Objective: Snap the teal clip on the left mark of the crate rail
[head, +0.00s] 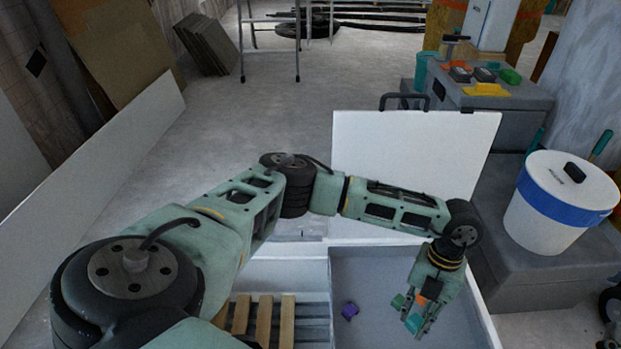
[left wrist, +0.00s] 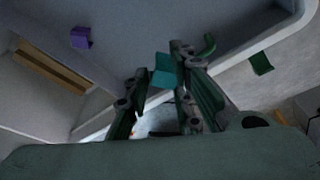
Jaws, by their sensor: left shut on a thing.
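My left gripper (head: 408,318) points down over the grey crate (head: 372,265), near its right side. It is shut on the teal clip (head: 398,300), which shows between the fingertips in the left wrist view (left wrist: 165,70). The clip is held apart from the purple clip (head: 350,311), which lies inside the crate and shows at upper left in the left wrist view (left wrist: 81,37). A green clip (left wrist: 261,63) shows at the right in the left wrist view. I cannot make out the left mark on the rail. My right gripper is not in view.
A white panel (head: 405,165) stands behind the crate. Wooden slats (head: 264,318) lie to its left. A white bucket with a blue band (head: 560,200) stands on a grey case at the right. The floor behind the panel is mostly clear.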

